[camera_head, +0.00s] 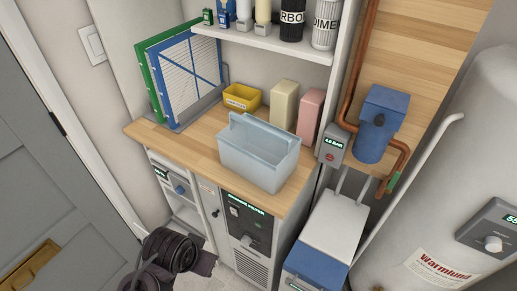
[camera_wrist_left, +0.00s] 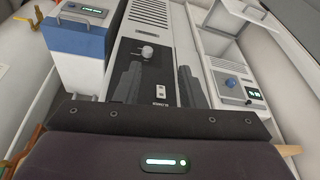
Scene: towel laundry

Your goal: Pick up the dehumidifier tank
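The dehumidifier tank, most likely the pale blue translucent bin (camera_head: 258,151) with a raised handle at its back left, stands upright on the wooden counter (camera_head: 205,141). It looks empty and does not show in the left wrist view. My left gripper (camera_wrist_left: 160,82) shows two dark fingers apart with nothing between them, in front of the black control panel of the cabinet. In the head view my dark left arm is at the bottom, below and left of the tank, and its fingertips cannot be made out. My right gripper is in neither view.
Behind the tank are a yellow tray (camera_head: 242,97), a cream bottle (camera_head: 284,104) and a pink bottle (camera_head: 310,115). Framed filters (camera_head: 190,75) stand at the left. A shelf (camera_head: 270,43) hangs above. A blue-and-white unit (camera_head: 329,235) and copper pipes are at the right.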

